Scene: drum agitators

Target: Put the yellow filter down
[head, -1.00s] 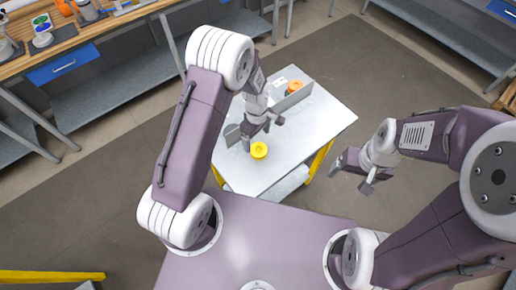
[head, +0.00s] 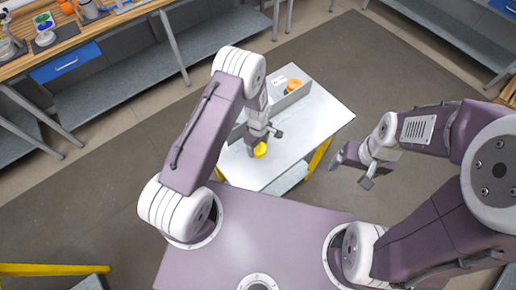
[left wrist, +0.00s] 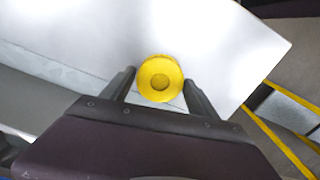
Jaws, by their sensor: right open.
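The yellow filter (head: 260,150) is a round yellow piece at the near part of the pale table (head: 310,135), partly covered by my left gripper in the head view. My left gripper (head: 265,142) is low over the table. In the left wrist view the filter (left wrist: 160,78) shows as a disc with a darker round centre, between the tips of my left gripper (left wrist: 160,80). The fingers lie close on both its sides; I cannot tell whether they touch it. My right gripper (head: 352,170) is open and empty, right of the table.
A grey tray (head: 290,97) with an orange item (head: 293,86) stands at the table's far side. The table's right part is clear. A wooden workbench (head: 90,30) with a blue drawer (head: 65,64) runs along the upper left. Grey floor lies around the table.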

